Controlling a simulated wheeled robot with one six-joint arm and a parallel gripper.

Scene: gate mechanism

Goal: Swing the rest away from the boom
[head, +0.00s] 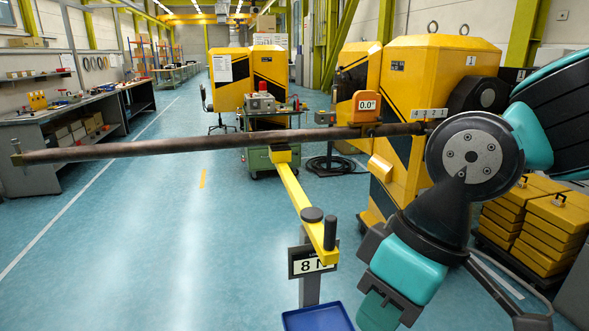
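The boom (200,145) is a long brown rod, nearly level across the head view, joined at its right end to the yellow gate housing (405,95). The rest is a yellow bar (297,190) on a grey post (309,290). Its far end (281,154) lies just under the boom; whether they touch I cannot tell. My gripper's fingers do not show.
A sign reading 8 N (312,263) is on the post, above a blue tray (318,318). An orange display (366,107) reads 0.0°. Yellow cases (545,225) are stacked at right. A green cart (270,160) stands behind the boom. Floor at left is clear.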

